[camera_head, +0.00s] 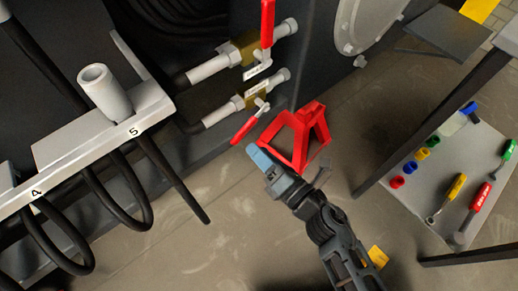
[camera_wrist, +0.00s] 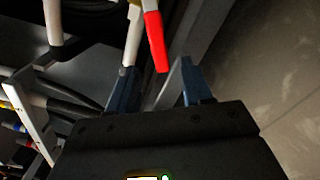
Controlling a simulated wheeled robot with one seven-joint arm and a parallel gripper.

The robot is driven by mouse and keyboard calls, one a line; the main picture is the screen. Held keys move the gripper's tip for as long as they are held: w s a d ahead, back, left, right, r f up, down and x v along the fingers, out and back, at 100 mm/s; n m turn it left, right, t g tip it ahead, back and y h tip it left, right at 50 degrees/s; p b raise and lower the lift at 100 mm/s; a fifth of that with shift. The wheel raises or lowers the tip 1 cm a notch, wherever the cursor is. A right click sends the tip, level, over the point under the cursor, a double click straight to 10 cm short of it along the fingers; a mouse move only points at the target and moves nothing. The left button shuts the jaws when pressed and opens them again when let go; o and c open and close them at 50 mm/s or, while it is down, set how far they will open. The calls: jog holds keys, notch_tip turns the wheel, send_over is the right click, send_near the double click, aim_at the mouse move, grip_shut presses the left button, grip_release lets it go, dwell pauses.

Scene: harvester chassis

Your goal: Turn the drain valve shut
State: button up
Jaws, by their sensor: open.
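Two brass valves with red levers sit on pipes on the dark chassis side; their small tags are unreadable, so I cannot tell which is the drain valve. The upper valve (camera_head: 242,52) has its lever (camera_head: 267,22) pointing up, across its pipe. The lower valve (camera_head: 257,94) has its lever (camera_head: 245,127) slanting down-left. My gripper (camera_head: 256,152) is open and empty, just below the lower lever's end in the head view. In the wrist view a red lever (camera_wrist: 155,40) reaches toward the gap between my blue fingertips (camera_wrist: 158,66); no contact is visible.
A red stand (camera_head: 297,138) is on the floor close behind my gripper. A numbered rail (camera_head: 75,155) with hanging black hoses is at left. A table (camera_head: 425,215) with tools and coloured caps is at right. Floor between them is mostly clear.

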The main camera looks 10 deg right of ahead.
aim_at(237, 139)
jog(key=shift+c, duration=0.3)
